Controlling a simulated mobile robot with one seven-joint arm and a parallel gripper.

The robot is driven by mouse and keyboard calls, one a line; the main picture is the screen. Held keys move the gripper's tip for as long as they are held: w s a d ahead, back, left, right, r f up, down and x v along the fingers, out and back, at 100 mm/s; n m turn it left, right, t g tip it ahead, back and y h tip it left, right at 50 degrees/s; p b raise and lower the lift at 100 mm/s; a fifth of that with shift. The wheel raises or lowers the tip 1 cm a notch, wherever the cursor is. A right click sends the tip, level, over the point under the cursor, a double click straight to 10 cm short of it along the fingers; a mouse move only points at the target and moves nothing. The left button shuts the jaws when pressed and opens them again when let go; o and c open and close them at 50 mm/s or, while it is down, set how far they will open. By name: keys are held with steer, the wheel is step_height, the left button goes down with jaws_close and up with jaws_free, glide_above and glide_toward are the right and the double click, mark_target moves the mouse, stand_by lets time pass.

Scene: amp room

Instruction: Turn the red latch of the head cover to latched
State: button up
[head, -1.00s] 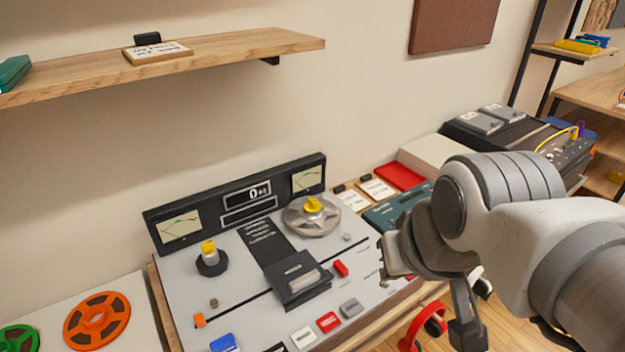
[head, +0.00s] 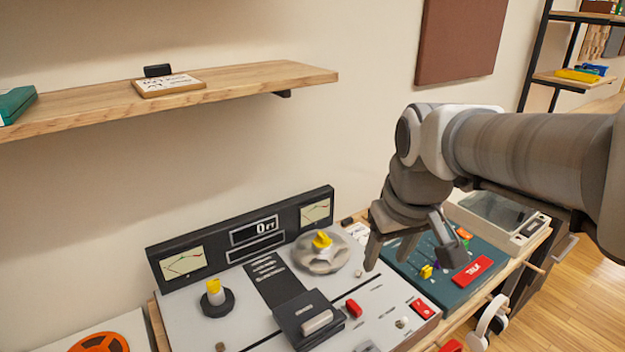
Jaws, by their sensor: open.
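The tape deck (head: 250,325) has a black head cover (head: 296,308) with a pale handle on its front. The small red latch (head: 354,308) sits on the deck just right of the cover. Its exact turn angle is hard to read at this size. My gripper (head: 388,262) points down, open, with nothing visible between its fingers. It hangs apart from the latch, up and to its right in the picture, near the deck's right edge and the teal console. The latch is in plain view and not covered by the arm.
Two reel hubs with yellow knobs, left (head: 215,300) and right (head: 321,250), rise from the deck. A red rocker switch (head: 422,307) is at the right front. The teal console (head: 450,285) adjoins on the right. A wooden shelf (head: 230,88) hangs above.

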steer(key=w+f+n+g, duration=0.2)
steer(key=w+f, duration=0.3)
steer(key=w, duration=0.4)
steer(key=n+g+b, duration=0.1)
steer(key=n+g, duration=0.1)
glide_toward(354, 305)
step_height(354, 305, down, 9)
steer(key=shift+s+r+b, duration=0.1)
steer(key=shift+r+b, duration=0.05)
steer(key=shift+b, duration=0.95)
steer(key=shift+c, duration=0.3)
jaws_close()
